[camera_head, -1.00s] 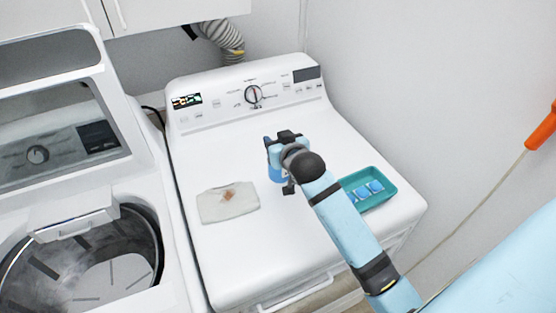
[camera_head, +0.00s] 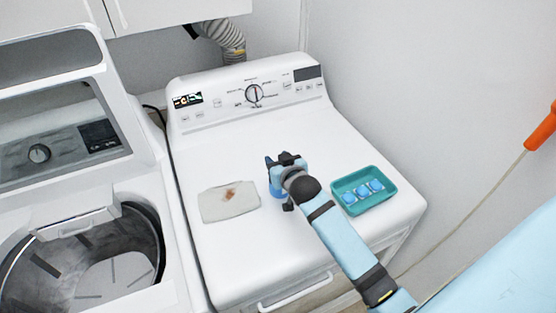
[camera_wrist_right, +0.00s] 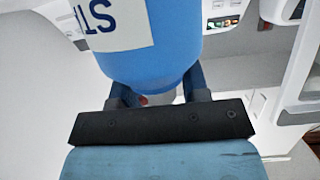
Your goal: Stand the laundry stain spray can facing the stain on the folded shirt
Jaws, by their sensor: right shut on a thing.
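The folded shirt (camera_head: 215,207) is off-white and lies flat on the dryer's top, left of my right gripper. A brown stain (camera_head: 230,195) shows near its upper middle. My right gripper (camera_head: 283,170) is shut on the blue spray can (camera_head: 277,192), just right of the shirt. In the head view most of the can is hidden behind the gripper. In the right wrist view the can (camera_wrist_right: 160,65) fills the upper middle between the fingers, with part of a white label (camera_wrist_right: 112,22) and dark blue letters. I cannot tell whether its base touches the dryer. My left gripper is out of view.
A teal tray (camera_head: 337,190) with several blue and white packs stands on the dryer right of my gripper. The dryer top (camera_head: 235,150) is clear behind the shirt and can. An open washer (camera_head: 75,215) stands at left, a wall at right.

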